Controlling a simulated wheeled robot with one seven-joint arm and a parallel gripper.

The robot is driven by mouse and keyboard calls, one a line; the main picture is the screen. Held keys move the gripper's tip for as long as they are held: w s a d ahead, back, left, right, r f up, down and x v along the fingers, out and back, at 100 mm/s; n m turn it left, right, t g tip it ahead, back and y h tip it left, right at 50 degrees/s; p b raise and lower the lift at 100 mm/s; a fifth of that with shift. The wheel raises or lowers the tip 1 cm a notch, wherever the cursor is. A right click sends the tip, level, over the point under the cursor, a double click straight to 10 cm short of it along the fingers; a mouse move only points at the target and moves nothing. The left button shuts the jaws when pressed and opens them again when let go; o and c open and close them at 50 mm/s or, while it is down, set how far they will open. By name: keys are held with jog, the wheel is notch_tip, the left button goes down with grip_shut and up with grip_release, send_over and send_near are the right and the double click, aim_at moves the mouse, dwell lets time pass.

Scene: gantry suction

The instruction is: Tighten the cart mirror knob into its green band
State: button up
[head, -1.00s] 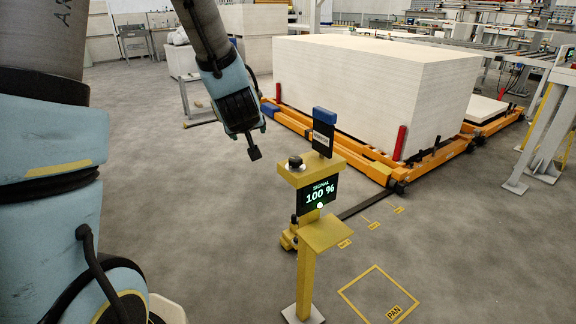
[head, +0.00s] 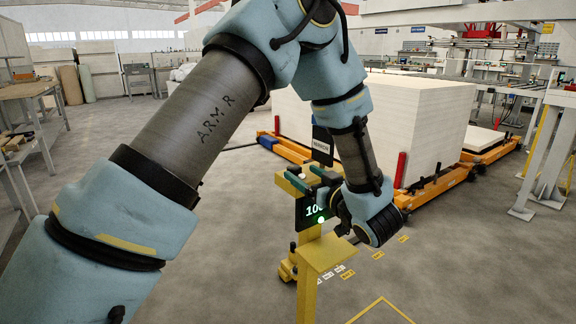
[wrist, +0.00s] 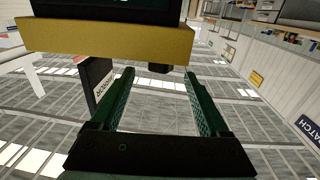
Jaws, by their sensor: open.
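A yellow post (head: 309,258) carries a display, partly hidden by my arm, with green-white digits and a lit green dot (head: 321,220). A small black knob (wrist: 158,68) sits against the post's yellow shelf (wrist: 110,40) in the wrist view. My gripper (head: 309,178) is open at shelf height, its dark green fingers reaching toward the shelf. In the wrist view the knob shows between and just beyond the fingertips (wrist: 160,77). I see no contact. I cannot make out the knob in the head view, nor any green band on it.
A dark labelled panel (head: 322,143) stands behind the shelf; it shows close beside one finger in the wrist view (wrist: 97,85). An orange cart (head: 437,188) with a big white stack (head: 425,120) is behind my arm. The floor front right is open, with yellow markings.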

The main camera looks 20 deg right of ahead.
aim_at(290, 165)
jog(key=w, duration=0.5)
jog(key=w+a+p, duration=0.1)
jog(key=w, duration=0.2)
grip_shut()
dwell(0.5)
